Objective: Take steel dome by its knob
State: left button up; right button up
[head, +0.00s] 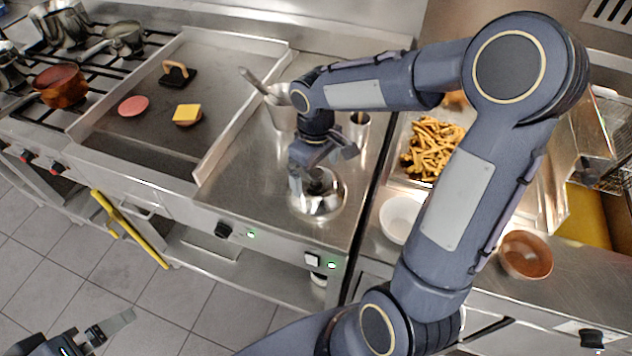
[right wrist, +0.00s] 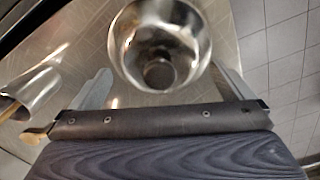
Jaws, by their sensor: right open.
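The steel dome (head: 323,207) sits on the steel counter right of the griddle, partly hidden by my right gripper in the head view. In the right wrist view the shiny round dome (right wrist: 185,30) is at the top middle, with its dark knob (right wrist: 158,73) towards the gripper. My right gripper (head: 312,178) is above the dome; its open fingers (right wrist: 163,88) stand apart to the left and right of the knob, with nothing visibly gripped. My left gripper (head: 108,330) is at the bottom left over the floor; its finger opening is unclear.
A steel container with utensils (head: 280,110) stands behind the dome. A griddle (head: 150,105) holds a press, a patty and a cheese-topped patty. Fries (head: 432,148), a white bowl (head: 398,217) and a brown bowl (head: 525,255) are at right. Bare counter lies left of the dome.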

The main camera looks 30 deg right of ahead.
jog(key=shift+f, duration=0.8)
jog(key=shift+s, duration=0.15)
jog(key=c, duration=0.8)
